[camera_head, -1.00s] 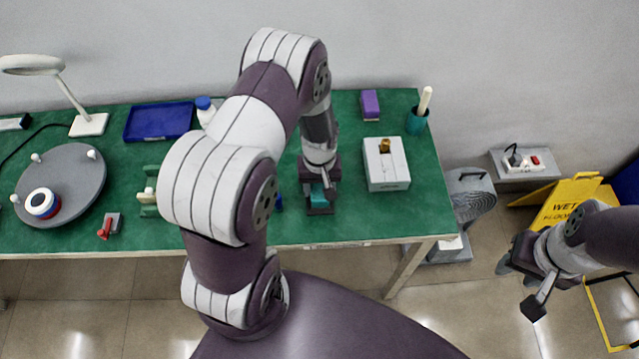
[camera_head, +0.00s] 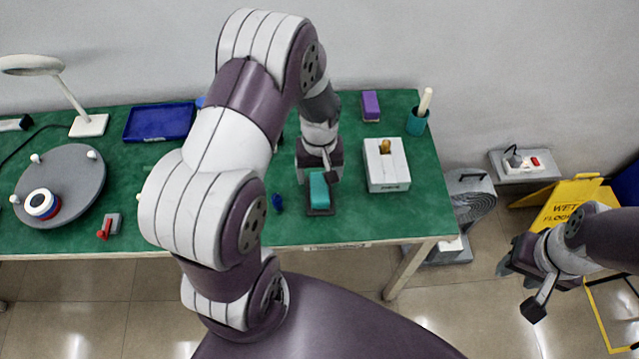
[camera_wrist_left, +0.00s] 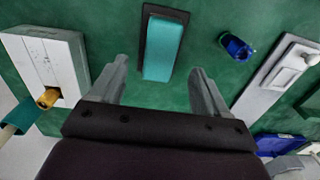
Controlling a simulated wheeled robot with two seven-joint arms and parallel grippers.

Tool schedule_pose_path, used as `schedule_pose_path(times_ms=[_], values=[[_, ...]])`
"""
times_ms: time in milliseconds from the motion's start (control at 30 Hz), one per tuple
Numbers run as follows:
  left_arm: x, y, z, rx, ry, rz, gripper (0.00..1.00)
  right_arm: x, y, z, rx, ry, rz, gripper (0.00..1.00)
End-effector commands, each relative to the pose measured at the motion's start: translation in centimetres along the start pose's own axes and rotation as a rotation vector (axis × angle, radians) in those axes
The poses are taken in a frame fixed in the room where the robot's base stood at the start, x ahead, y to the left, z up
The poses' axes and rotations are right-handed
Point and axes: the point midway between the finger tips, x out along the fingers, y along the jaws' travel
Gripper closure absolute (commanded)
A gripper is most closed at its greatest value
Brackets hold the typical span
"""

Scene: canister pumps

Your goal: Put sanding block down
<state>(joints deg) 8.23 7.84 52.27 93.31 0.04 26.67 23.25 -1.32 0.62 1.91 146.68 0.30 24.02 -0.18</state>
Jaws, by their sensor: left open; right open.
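The teal sanding block (camera_head: 319,189) lies on a dark base (camera_head: 321,211) near the front edge of the green table. It also shows in the left wrist view (camera_wrist_left: 164,50), on its dark base, ahead of the fingers and apart from them. My left gripper (camera_head: 320,172) is open and empty just behind the block; in the left wrist view its two fingers (camera_wrist_left: 157,80) are spread wide. My right gripper (camera_head: 522,282) hangs at the right, over the floor, away from the table, open.
A white box (camera_head: 386,170) stands right of the block. A blue object (camera_head: 277,202) lies left of it. A purple block (camera_head: 370,105) and a teal cup (camera_head: 417,122) are at the back. A grey turntable (camera_head: 75,190) and blue tray (camera_head: 158,122) are left. A yellow sign (camera_head: 568,205) stands on the floor.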

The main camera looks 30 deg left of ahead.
Motion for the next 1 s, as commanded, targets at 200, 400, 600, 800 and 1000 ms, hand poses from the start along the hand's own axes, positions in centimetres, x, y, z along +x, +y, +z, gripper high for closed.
schedule_pose_path(times_ms=[200, 400, 600, 800, 1000], values=[[-4.6, 0.0, 0.0, 0.000, 0.002, 0.001, 0.24, 0.3, 0.0, 0.0, 0.000, 0.000, 0.000, 0.57], [-8.0, 0.5, 2.1, 0.133, 0.026, 0.011, 0.24, 0.3, 0.0, 0.0, 0.000, 0.000, 0.000, 0.57], [-11.5, 0.4, 8.2, 0.466, 0.095, 0.032, 0.24, 0.3, 0.0, 0.0, 0.000, 0.000, 0.000, 0.57], [-12.0, -0.2, 10.5, 0.577, 0.117, 0.036, 0.24, 0.3, 0.0, 0.0, 0.000, 0.000, 0.000, 0.57], [-12.0, -0.2, 10.4, 0.574, 0.116, 0.036, 0.24, 0.3, 0.0, 0.0, 0.000, 0.000, 0.000, 0.57]])
